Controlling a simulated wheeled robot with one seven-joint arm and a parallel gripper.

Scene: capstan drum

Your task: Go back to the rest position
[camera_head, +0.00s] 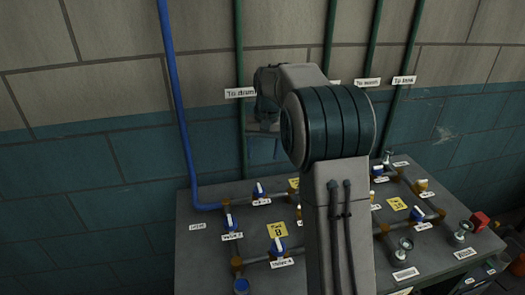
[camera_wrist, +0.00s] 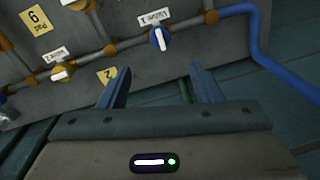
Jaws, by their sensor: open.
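My gripper (camera_wrist: 160,86) shows in the wrist view with its two blue fingers apart and nothing between them. Beyond the fingertips is the grey panel (camera_wrist: 215,70), with a blue round valve with a white handle (camera_wrist: 160,39) labelled as valve 1. The fingers are apart from that valve. In the head view my arm rises in front of the panel (camera_head: 188,265) and bends toward the wall, hiding the panel's middle.
A blue pipe (camera_head: 173,90) and green pipes (camera_head: 240,60) run up the tiled wall. Floor left of the panel looks clear.

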